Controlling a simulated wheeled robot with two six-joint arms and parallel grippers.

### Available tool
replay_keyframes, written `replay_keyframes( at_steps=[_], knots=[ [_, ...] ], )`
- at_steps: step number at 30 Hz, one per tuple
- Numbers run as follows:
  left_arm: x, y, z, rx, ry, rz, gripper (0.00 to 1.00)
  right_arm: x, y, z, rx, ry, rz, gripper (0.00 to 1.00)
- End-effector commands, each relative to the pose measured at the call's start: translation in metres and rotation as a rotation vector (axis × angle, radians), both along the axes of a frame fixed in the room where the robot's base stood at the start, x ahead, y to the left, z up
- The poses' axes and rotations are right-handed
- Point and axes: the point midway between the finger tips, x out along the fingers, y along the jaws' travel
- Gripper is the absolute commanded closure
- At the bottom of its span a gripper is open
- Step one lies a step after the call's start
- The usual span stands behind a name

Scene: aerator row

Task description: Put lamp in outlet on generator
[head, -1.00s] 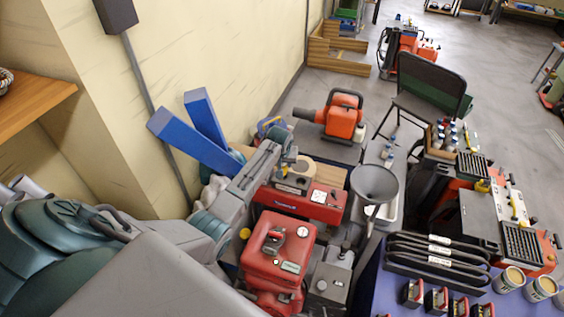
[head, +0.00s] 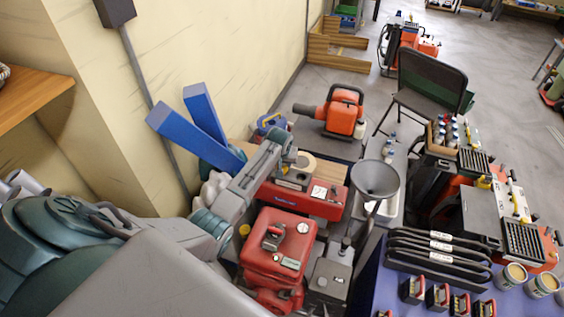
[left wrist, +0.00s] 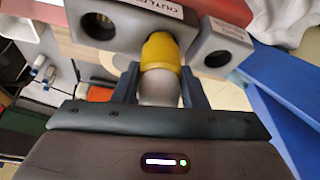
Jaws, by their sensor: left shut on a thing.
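My left gripper (head: 287,158) reaches over the red generator (head: 318,203) in the head view. In the left wrist view the gripper (left wrist: 160,88) is shut on the lamp (left wrist: 160,86), which has a pale rounded body and a yellow end (left wrist: 160,48). The yellow end points away from the gripper and meets or overlaps the grey outlet block (left wrist: 125,14), labelled "OUTLET". I cannot tell whether it sits inside a hole. A dark round hole shows left of the lamp. A separate grey block (left wrist: 222,45) with a hole is to its right. My right gripper is not in view.
Blue beams (head: 195,140) lean left of the gripper. A red canister (head: 280,245) stands in front, and a grey funnel (head: 376,180) to the right. A wall closes off the left. Open floor (head: 500,80) lies at the far right.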

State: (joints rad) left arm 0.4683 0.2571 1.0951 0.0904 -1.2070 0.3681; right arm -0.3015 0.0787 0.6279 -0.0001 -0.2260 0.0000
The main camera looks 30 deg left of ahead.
Motion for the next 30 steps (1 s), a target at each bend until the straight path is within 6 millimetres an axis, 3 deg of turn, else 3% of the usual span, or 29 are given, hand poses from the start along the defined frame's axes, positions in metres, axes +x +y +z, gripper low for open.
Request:
replay_keyframes(
  at_steps=[23, 24, 27, 30],
  knots=[
    [0.0, 0.0, -0.014, 0.0, 0.001, 0.0, 0.85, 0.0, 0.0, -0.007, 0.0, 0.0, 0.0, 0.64],
    [0.0, 0.0, -0.014, 0.0, 0.001, 0.0, 0.6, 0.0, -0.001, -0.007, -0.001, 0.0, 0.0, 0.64],
    [0.0, 0.0, -0.014, 0.0, 0.001, 0.0, 0.4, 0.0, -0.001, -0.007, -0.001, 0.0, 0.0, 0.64],
    [0.0, 0.0, -0.014, 0.0, 0.001, 0.0, 0.36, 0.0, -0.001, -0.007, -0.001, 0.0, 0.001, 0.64]
  ],
)
